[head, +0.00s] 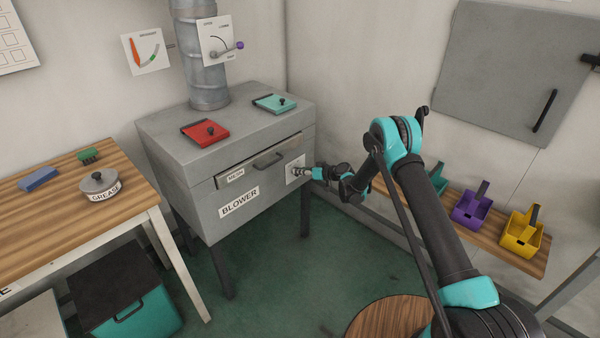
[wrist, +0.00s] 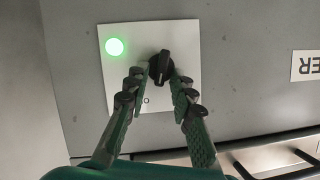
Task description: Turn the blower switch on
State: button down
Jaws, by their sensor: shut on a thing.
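The blower (head: 262,207) is a grey metal cabinet with a "BLOWER" label on its front. A white switch plate (wrist: 185,40) is on that front, at the right end in the head view. In the wrist view the plate carries a black rotary knob (wrist: 160,66) and a lit green light (wrist: 115,47). My gripper (wrist: 160,72) is at the plate with its two fingers on either side of the knob, shut on it. In the head view my gripper (head: 303,172) reaches the plate from the right and hides part of it.
A drawer with a handle (head: 268,160) is just above the switch. A wooden table (head: 62,200) stands left. A shelf with purple (head: 470,207) and yellow (head: 521,235) bins is right.

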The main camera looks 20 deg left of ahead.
jog(key=shift+w+f+m+g+y, duration=0.1)
jog(key=shift+w+m+g+y, duration=0.1)
jog(key=shift+m+g+y, duration=0.5)
jog(key=shift+m, duration=0.3)
jog(key=c, duration=1.6)
grip_release()
jog(key=shift+d, duration=0.1)
jog(key=v, duration=1.1)
jog(key=shift+s+d+r, duration=0.15)
jog(key=shift+d+r, duration=0.1)
jog(key=shift+r, duration=0.1)
